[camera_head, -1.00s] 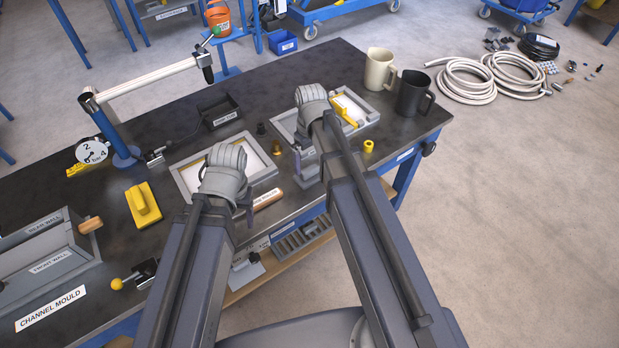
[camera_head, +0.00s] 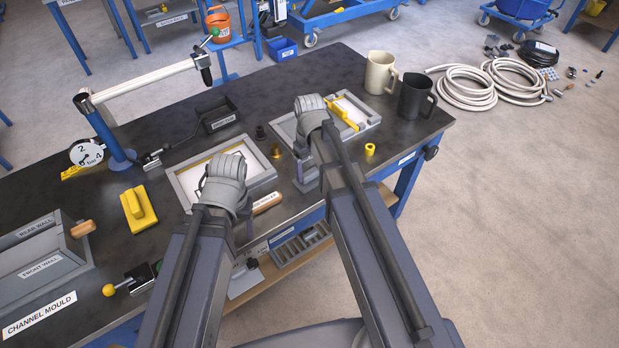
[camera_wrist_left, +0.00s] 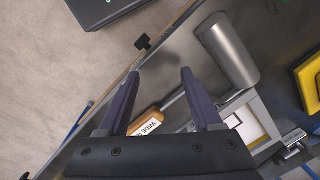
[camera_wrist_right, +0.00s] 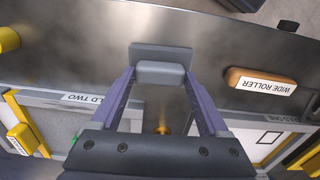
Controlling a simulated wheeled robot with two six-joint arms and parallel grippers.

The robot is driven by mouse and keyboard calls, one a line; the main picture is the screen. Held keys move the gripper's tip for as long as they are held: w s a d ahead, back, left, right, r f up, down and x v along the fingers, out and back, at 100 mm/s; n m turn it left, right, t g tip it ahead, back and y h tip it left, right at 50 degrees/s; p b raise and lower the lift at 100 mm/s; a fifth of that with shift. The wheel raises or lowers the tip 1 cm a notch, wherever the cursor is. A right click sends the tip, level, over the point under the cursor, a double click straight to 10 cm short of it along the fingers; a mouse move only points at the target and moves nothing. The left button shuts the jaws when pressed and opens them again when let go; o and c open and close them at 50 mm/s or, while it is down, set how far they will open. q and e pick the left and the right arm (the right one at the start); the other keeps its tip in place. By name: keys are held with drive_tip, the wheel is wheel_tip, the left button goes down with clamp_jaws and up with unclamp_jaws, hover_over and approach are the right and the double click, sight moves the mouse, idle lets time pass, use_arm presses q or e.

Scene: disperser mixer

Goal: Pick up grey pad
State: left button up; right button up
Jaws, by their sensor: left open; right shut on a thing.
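The grey pad (camera_wrist_right: 162,56) shows in the right wrist view as a flat grey plate with a raised block. My right gripper (camera_wrist_right: 160,74) is shut on that block, with one finger at each end. In the head view my right gripper (camera_head: 305,180) is at the front of the table, and the pad is mostly hidden there. I cannot tell whether the pad touches the table. My left gripper (camera_wrist_left: 160,72) is open and empty. In the head view it (camera_head: 242,228) is near the front edge, beside the wide roller's wooden handle (camera_head: 267,203).
The roller's grey cylinder (camera_wrist_left: 228,50) shows in the left wrist view. Two framed moulds (camera_head: 262,183) (camera_head: 372,116) lie behind the grippers. A yellow float (camera_head: 138,208) and channel mould (camera_head: 45,265) are left. Two mugs (camera_head: 379,72) (camera_head: 414,94) stand at the back right.

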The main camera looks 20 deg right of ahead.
sight(309, 172)
drive_tip(key=c, duration=0.4)
use_arm(q)
drive_tip(key=shift+r, duration=0.1)
use_arm(e)
drive_tip(key=shift+o, duration=0.2)
drive_tip(key=shift+r, duration=0.1)
use_arm(q)
wheel_tip(309, 172, up, 10)
drive_tip(key=p, duration=1)
use_arm(e)
wheel_tip(309, 172, up, 10)
drive_tip(key=o, duration=0.8)
drive_tip(key=c, duration=0.6)
drive_tip(key=shift+c, duration=0.2)
